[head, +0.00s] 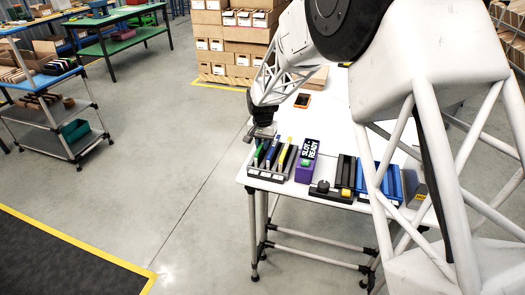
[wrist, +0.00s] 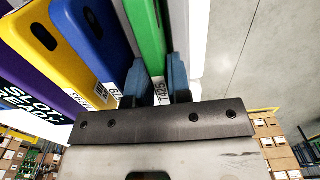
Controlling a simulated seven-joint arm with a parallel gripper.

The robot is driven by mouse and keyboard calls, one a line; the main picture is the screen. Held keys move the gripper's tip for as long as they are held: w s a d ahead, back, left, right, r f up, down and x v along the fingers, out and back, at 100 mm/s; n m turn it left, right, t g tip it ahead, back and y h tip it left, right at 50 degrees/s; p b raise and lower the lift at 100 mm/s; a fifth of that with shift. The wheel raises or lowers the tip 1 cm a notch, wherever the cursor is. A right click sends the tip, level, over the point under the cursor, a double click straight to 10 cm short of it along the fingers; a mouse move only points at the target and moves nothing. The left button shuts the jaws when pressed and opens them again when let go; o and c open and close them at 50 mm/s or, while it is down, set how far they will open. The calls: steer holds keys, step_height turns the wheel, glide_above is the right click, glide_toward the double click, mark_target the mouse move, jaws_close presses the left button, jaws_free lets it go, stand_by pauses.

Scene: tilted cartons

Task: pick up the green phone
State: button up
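The green phone (wrist: 145,30) shows in the wrist view as a green slab with a small white label on its near end. In the head view it is the green one (head: 258,153) at the left of a dark slotted rack (head: 253,172), beside a blue phone (wrist: 97,42) and a yellow phone (wrist: 48,38), all leaning. My gripper (wrist: 160,78) has its two blue fingers on either side of the green phone's near end, seemingly flush against both sides. The gripper (head: 262,132) is low over the rack. The phone's lower part is hidden.
A purple stand (head: 304,173) with a "SLOT READY" sign (head: 310,148) stands right of the rack. Further right are a dark tray (head: 345,175) and a blue rack (head: 382,180). An orange-and-black item (head: 302,100) lies farther back. The white table (head: 325,110) is clear between.

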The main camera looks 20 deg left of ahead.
mark_target(262, 142)
jaws_close()
steer(key=shift+r, duration=5)
